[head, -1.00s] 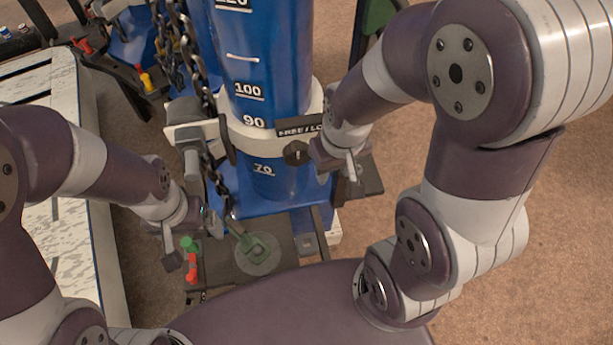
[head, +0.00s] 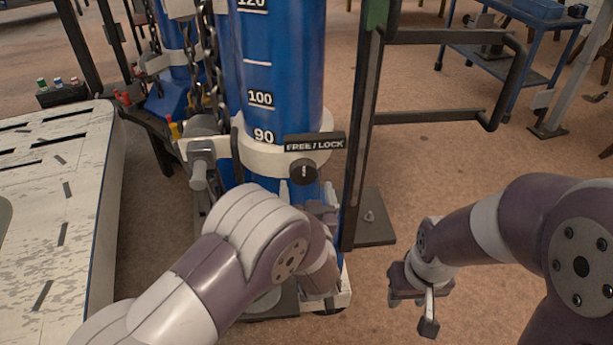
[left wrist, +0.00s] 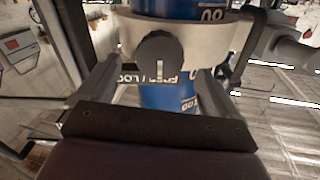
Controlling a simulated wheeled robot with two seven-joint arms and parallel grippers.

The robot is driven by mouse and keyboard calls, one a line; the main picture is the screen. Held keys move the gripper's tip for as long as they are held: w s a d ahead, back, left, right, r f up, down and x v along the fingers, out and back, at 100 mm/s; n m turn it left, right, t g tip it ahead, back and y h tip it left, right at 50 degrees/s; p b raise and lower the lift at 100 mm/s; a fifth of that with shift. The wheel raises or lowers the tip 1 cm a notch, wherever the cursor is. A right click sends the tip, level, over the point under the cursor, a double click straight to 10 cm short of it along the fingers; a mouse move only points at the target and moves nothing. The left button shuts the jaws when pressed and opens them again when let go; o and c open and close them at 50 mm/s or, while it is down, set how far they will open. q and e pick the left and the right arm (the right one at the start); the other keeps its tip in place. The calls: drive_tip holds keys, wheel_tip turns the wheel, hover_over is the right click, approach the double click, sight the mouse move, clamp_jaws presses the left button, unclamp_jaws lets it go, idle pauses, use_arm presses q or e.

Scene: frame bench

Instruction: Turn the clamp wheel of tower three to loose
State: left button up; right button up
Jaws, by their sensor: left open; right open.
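The clamp wheel (head: 303,171) is a small dark round knob on the white collar (head: 258,155) of the blue tower (head: 285,85). A FREE / LOCK label (head: 315,142) sits just above it. No tower number is readable. In the left wrist view the wheel (left wrist: 160,60) appears upside down with the label, its pale mark pointing toward the label. My left gripper (head: 322,208) is open just below and in front of the wheel; its fingers (left wrist: 152,85) stand either side of the wheel, apart from it. My right gripper (head: 425,298) is open and empty, low at the right.
A black post with a handle frame (head: 445,118) stands right of the tower. Chains (head: 210,60) hang at its left, beside a grey clamp handle (head: 198,170). A pale slotted bench (head: 60,190) lies left.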

sight(304, 177)
use_arm(q)
drive_tip(key=w, duration=0.5)
drive_tip(key=shift+a+f, duration=0.1)
drive_tip(key=shift+a, duration=0.2)
drive_tip(key=shift+w, duration=0.4)
drive_tip(key=c, duration=1)
